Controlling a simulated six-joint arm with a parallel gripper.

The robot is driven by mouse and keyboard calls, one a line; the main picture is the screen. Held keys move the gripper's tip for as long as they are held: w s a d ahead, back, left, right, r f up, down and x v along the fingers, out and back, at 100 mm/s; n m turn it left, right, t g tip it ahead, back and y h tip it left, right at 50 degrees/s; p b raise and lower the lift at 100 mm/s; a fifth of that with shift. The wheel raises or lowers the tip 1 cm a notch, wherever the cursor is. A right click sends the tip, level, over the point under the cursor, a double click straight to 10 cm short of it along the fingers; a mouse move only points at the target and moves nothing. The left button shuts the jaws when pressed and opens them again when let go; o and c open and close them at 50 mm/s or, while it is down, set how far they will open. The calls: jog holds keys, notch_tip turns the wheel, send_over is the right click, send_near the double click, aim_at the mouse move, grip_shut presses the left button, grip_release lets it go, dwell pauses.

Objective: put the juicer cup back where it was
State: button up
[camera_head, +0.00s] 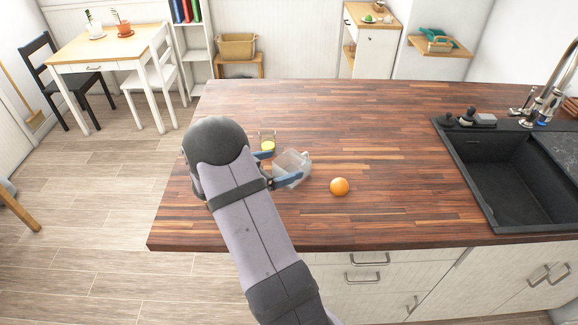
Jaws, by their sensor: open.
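A clear, see-through cup (293,161), which looks like the juicer cup, is at the left part of the wooden counter (400,140). My gripper (287,166) is open, with one blue finger on each side of the cup. I cannot tell whether the fingers touch it, or whether its base rests on the counter. A small clear item with a yellow part (267,143) stands just behind the upper finger. It may be another part of the juicer, but it is too small to tell.
An orange (339,187) lies on the counter to the right of the cup. A black sink (515,175) with a faucet (550,95) is at the right. The middle and back of the counter are clear. The counter's left edge is near my gripper.

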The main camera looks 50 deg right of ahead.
jog(key=shift+v, duration=1.1)
